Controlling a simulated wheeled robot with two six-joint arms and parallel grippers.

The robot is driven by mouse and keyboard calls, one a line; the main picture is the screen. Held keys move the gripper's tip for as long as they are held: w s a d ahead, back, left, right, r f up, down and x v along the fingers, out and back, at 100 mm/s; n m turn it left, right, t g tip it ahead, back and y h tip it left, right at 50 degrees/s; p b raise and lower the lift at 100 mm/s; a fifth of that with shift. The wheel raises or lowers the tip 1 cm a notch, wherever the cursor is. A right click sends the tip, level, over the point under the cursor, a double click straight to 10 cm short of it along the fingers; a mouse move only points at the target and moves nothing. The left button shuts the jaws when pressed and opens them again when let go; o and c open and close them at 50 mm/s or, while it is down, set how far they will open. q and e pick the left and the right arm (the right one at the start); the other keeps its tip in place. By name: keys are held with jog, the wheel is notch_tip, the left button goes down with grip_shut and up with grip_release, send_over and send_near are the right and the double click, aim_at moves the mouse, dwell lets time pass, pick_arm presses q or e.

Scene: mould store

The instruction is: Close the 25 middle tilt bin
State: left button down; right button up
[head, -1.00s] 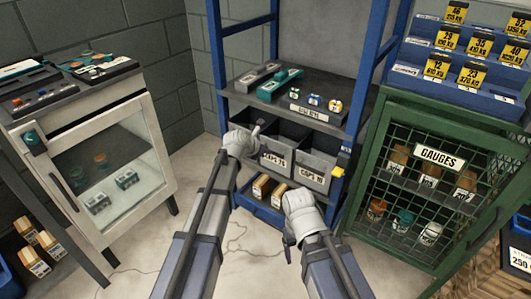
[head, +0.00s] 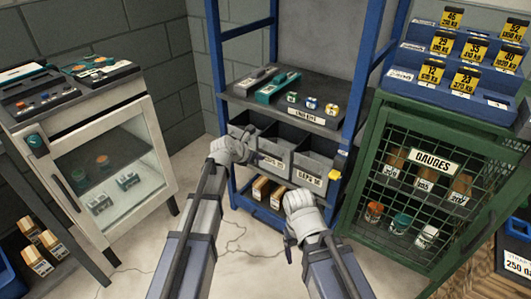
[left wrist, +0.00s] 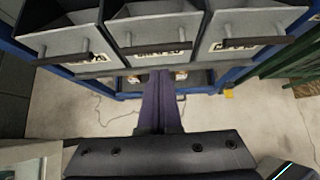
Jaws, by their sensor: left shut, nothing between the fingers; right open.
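The middle tilt bin (head: 273,162) is grey, in the row of three under the shelf of the blue rack, with its inside showing from above. In the left wrist view the middle bin (left wrist: 155,35) has a dark bar handle and a partly hidden label. My left gripper (head: 251,158) is shut and empty, just in front of the bins. Its dark fingers (left wrist: 163,76) point at the middle bin's lower front; I cannot tell if they touch. My right gripper (head: 289,250) is lower, in front of the rack, clear of the bins; its fingers are small and partly hidden.
The right bin (head: 312,176) and the left bin (left wrist: 62,43) flank the middle one. Cartons (head: 268,191) lie on the blue shelf below. A green mesh gauge cabinet (head: 365,228) stands right, a white glass-door cabinet (head: 165,190) left. The floor between is clear.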

pick_arm(q)
jog(key=s+a+r+p, duration=0.2)
jog(key=s+r+p, duration=0.2)
jog(key=r+p, duration=0.2)
jog(key=shift+a+r, duration=0.3)
jog(key=shift+r, duration=0.45)
pick_arm(e)
notch_tip(320, 180, up, 8)
jog(key=shift+a+f, duration=0.2)
jog(key=shift+f, duration=0.05)
pick_arm(q)
jog(key=s+d+r+m+g+y+p, duration=0.1)
jog(key=s+d+r+m+g+p, duration=0.25)
jog(key=s+m+p, duration=0.45)
jog(key=s+d+r+m+g+y+p, duration=0.1)
jog(key=s+d+r+m+g+p, duration=0.1)
jog(key=s+d+r+m+p, duration=0.6)
jog(key=s+a+r+m+g+y+p, duration=0.1)
jog(key=s+a+r+m+y+p, duration=0.1)
jog(key=s+m, duration=0.4)
jog(key=s+a+r+m+g+y+p, duration=0.2)
jog(key=s+m+p, duration=0.4)
jog(key=m, duration=0.5)
notch_tip(320, 180, up, 3)
jog(key=shift+s+a+f+m+p, duration=0.2)
jog(key=shift+s+a+m+p, duration=0.2)
jog(key=shift+a+p, duration=0.4)
pick_arm(e)
notch_tip(320, 180, up, 25)
